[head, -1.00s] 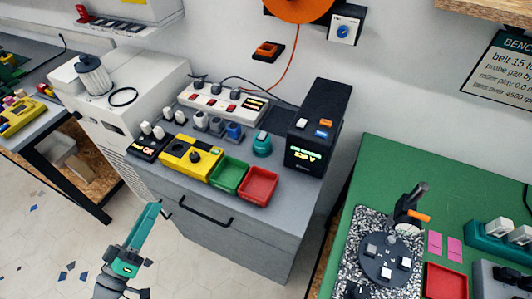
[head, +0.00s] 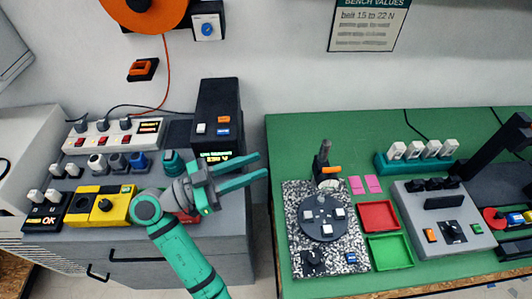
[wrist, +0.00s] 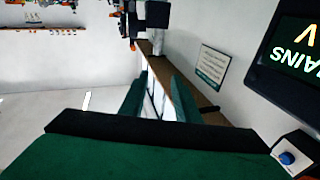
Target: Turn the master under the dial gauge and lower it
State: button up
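The dial gauge stand (head: 325,165) has a dark post and an orange lever. It stands upright at the back of a speckled stone plate (head: 297,250) on the green bench. In front of it is a dark round turntable (head: 322,229) carrying several pale square blocks; I cannot tell which is the master. A dark knob (head: 312,262) sits at the plate's front left. My gripper (head: 264,166) is open and empty, left of the stand and above the gap between benches. Its fingers also show in the wrist view (wrist: 160,100), where neither gauge nor turntable is identifiable.
Right of the plate are a red tray (head: 379,203), a green tray (head: 403,238), pink pads (head: 366,184) and a grey control box (head: 470,215). A tall black device (head: 219,105) stands on the left bench behind my gripper. Bare green bench lies at the back.

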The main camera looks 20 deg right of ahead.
aim_at(327, 177)
jog(key=s+d+m+g, duration=0.2)
jog(key=s+d, duration=0.1)
jog(key=d, duration=0.8)
jog(key=s+d+m+g+y, duration=0.1)
jog(key=s+d+m+g, duration=0.2)
jog(key=d, duration=0.9)
jog(key=shift+s+f+g, duration=0.25)
jog(key=shift+s+g, duration=0.05)
jog(key=shift+s, duration=0.25)
grip_shut()
